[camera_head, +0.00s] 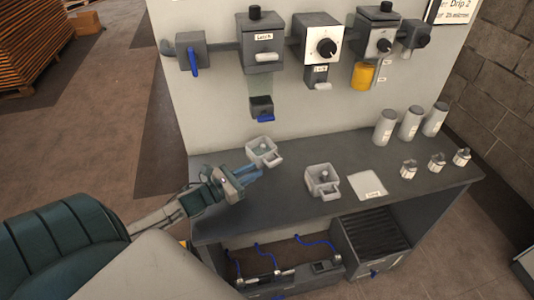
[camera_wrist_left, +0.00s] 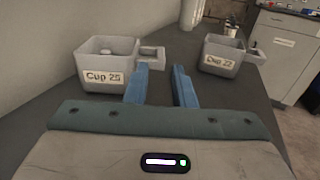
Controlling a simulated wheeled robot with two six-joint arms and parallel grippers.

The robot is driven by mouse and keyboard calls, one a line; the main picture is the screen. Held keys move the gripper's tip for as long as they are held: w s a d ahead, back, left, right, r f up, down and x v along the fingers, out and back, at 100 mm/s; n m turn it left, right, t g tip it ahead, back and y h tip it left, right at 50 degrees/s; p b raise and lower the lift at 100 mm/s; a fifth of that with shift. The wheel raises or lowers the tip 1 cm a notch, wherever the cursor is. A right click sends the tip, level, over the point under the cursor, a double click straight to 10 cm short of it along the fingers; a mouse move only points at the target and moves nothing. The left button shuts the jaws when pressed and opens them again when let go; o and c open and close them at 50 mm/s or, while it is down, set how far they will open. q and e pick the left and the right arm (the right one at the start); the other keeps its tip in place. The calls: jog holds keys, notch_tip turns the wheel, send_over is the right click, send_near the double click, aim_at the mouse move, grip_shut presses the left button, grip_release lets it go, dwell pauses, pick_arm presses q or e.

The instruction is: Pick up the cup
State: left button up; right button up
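Two square grey cups with side handles stand on the dark bench. In the left wrist view, the cup labelled "Cup 25" (camera_wrist_left: 103,76) is at left and the cup labelled "Cup 22" (camera_wrist_left: 217,63) is at right, farther off. In the head view, one cup (camera_head: 262,151) stands near the back panel and the other cup (camera_head: 321,181) stands at the bench's middle. My left gripper (camera_head: 256,174) is open and empty, its blue fingers (camera_wrist_left: 160,85) apart from both cups. My right gripper is not in view.
A white labelled card (camera_head: 368,187) lies right of the middle cup. Tall pale canisters (camera_head: 410,123) and small glass jars (camera_head: 437,163) stand at the bench's right. Dispensers (camera_head: 317,40) hang on the panel above. The bench's front edge (camera_head: 340,210) is clear.

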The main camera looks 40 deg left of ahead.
aim_at(277, 160)
pick_arm(q)
jog(key=shift+w, duration=0.25)
jog(key=shift+w+d+r, duration=0.1)
jog(key=shift+w+d, duration=0.05)
jog(key=shift+w, duration=0.1)
jog(key=shift+p+x, duration=0.6)
jog(key=shift+x, duration=0.6)
jog(key=shift+w+d, duration=0.1)
jog(key=shift+w, duration=0.3)
jog(key=shift+w+d+p, duration=0.1)
jog(key=shift+w+p, duration=0.1)
jog(key=shift+p, duration=0.25)
jog(key=shift+w+d+p, duration=0.1)
jog(key=shift+w+p, duration=0.2)
jog(key=shift+p, duration=0.05)
jog(key=p+x, duration=0.1)
jog(key=x, duration=0.1)
jog(key=p+x, duration=0.1)
jog(key=shift+w+d+f+p, duration=0.1)
jog(key=shift+f+p, duration=0.15)
jog(key=shift+p, duration=0.05)
jog(key=shift+w+d+f, duration=0.2)
jog(key=shift+w, duration=0.35)
jog(key=shift+f, duration=0.1)
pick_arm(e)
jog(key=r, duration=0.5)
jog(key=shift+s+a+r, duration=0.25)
